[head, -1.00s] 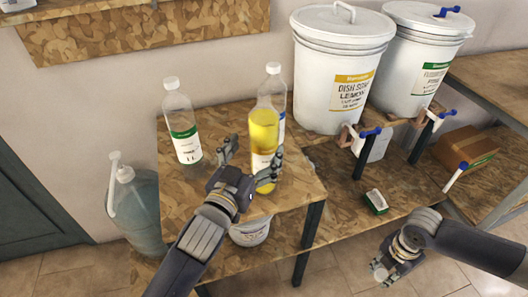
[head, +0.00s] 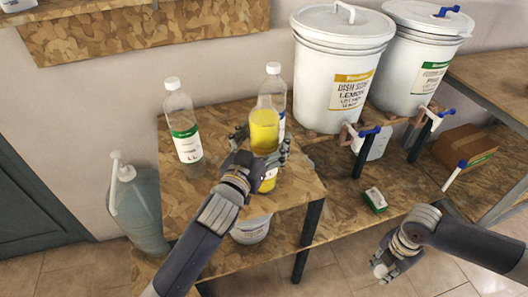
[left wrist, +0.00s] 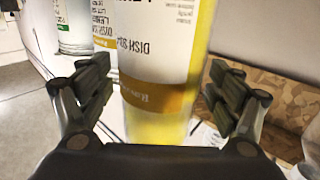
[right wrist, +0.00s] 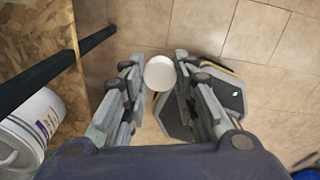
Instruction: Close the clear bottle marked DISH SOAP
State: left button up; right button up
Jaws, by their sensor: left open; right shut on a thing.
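The clear bottle marked DISH SOAP, with yellow liquid (head: 264,132), stands upright on the near table. Its label, with an orange-brown band, shows inverted in the left wrist view (left wrist: 155,95). My left gripper (head: 262,148) is open, with its fingers on either side of this bottle; in the left wrist view its fingers (left wrist: 165,95) show gaps. A white cap (head: 273,68) tops the clear bottle shape just behind; the overlap hides the yellow bottle's mouth. My right gripper (head: 382,268) is shut on a white round cap (right wrist: 160,73), low over the floor, away from the tables.
A clear bottle with a green label (head: 185,130) stands left of my left gripper. Two white drums (head: 335,90) with blue-handled taps stand behind to the right. A large clear jug (head: 137,205) is at the left. A small green-and-white box (head: 376,200) lies on the lower shelf.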

aim_at(264, 126)
pick_arm(q)
grip_shut()
jog(key=shift+r, duration=0.25)
